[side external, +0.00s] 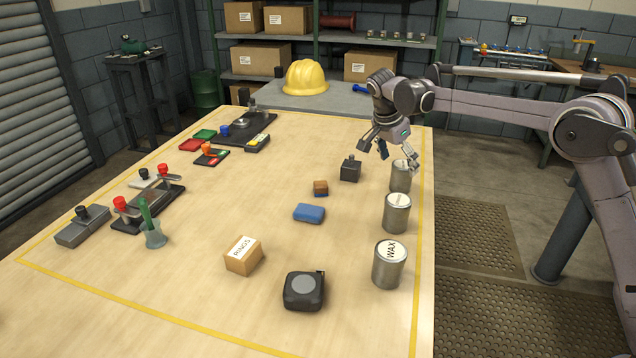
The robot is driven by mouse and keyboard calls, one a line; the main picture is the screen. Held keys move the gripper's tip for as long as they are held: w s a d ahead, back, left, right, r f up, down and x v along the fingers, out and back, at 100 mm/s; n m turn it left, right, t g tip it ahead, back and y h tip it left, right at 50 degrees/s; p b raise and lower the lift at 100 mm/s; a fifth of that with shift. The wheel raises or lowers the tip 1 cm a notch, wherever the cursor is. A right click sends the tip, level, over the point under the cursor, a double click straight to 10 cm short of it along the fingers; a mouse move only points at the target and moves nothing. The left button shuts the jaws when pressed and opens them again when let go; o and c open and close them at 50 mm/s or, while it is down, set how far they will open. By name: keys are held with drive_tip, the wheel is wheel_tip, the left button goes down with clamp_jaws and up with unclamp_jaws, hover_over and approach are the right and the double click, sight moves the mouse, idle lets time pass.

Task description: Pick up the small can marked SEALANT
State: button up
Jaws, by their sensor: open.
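Three grey metal cans with white lid labels stand in a row along the table's right side. The nearest can (388,266) reads WAX. The labels on the middle can (396,215) and the farthest can (400,180) are too small to read, so I cannot tell which is marked SEALANT. My gripper (392,156) is open, with its fingers pointing down beside and over the farthest can. One finger appears in front of or beside that can's top right; whether it touches is unclear. Nothing shows between the fingers.
A dark block with a knob (350,169) stands left of the farthest can. A small brown-and-blue block (320,187), a blue block (309,213), a RINGS box (243,256) and a black tape measure (304,291) lie farther left. The table's middle is mostly clear.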

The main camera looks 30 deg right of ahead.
sight(402, 174)
drive_tip(key=shift+w+d+x, duration=0.1)
drive_tip(key=shift+x, duration=1.45)
drive_tip(key=shift+w+d+x, duration=0.15)
drive_tip(key=shift+x, duration=1.4)
drive_tip(key=shift+r, duration=0.15)
drive_tip(key=c, duration=1.5)
